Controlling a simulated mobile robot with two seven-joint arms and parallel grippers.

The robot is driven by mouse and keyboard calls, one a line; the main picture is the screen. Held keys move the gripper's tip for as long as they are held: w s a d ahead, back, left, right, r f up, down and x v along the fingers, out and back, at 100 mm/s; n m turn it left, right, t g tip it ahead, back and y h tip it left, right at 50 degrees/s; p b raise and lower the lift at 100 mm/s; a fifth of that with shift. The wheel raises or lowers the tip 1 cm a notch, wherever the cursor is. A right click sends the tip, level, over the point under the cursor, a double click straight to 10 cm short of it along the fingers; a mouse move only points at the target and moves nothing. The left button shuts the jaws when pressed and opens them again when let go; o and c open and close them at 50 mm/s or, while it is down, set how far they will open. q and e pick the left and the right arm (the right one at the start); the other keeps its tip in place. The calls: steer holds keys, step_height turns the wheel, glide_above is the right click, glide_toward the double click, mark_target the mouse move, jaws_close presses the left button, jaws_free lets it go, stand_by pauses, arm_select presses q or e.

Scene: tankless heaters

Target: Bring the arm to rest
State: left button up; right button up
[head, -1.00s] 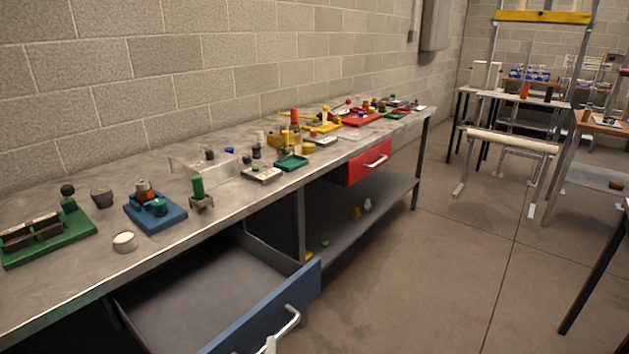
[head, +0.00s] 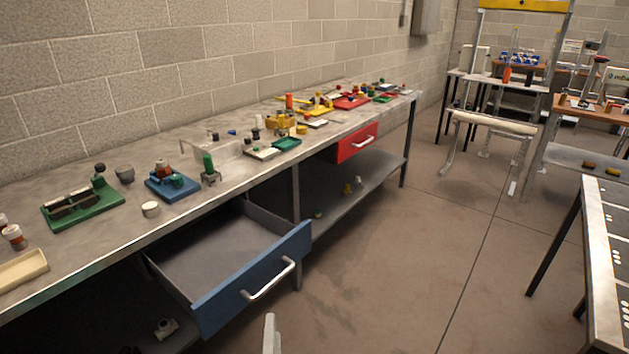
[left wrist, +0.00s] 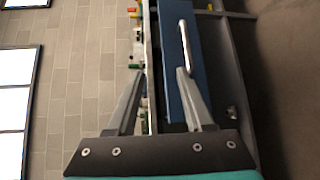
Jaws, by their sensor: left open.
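My left gripper shows only as a grey finger (head: 270,333) at the bottom edge of the head view, below the drawer handle and apart from it. In the left wrist view my left gripper (left wrist: 161,72) is open, with nothing between its two fingers. The blue drawer (head: 245,287) under the workbench is pulled out, and its inside looks empty. Its pale bar handle (head: 270,279) is free. The drawer front (left wrist: 172,50) and handle (left wrist: 184,47) also show beyond the fingers in the left wrist view. My right gripper is not in view.
The long grey workbench (head: 50,260) along the wall carries several small trays and parts. A dark-legged table (head: 602,275) stands at the right. The concrete floor (head: 400,270) between is clear.

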arm_select(q)
steer(key=s+f+m+g+h+p, duration=0.15)
steer(key=s+f+m+g, duration=0.25)
steer(key=s+f+m, duration=0.5)
steer(key=s+f+m+g+h+p, duration=0.1)
steer(key=s+f+m+g+h, duration=0.35)
steer(key=f, duration=0.85)
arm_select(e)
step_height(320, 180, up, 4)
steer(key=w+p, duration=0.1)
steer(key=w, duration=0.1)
arm_select(q)
steer(key=s+a+f+m+g+y+b, duration=0.1)
steer(key=s+a+f+m+g, duration=0.1)
steer(key=s+f, duration=0.3)
steer(key=s+a+f+m+g+y+b, duration=0.1)
steer(key=s+a+f+m, duration=0.3)
steer(key=s, duration=0.7)
steer(key=s+a+f+m+g+y+b, duration=0.2)
steer(key=s+a+f+m+g, duration=0.1)
steer(key=s, duration=0.6)
step_height(320, 180, down, 3)
steer(key=shift+a+f+g+b, duration=0.1)
steer(key=shift+a+g+b, duration=0.35)
steer(key=shift+a, duration=0.6)
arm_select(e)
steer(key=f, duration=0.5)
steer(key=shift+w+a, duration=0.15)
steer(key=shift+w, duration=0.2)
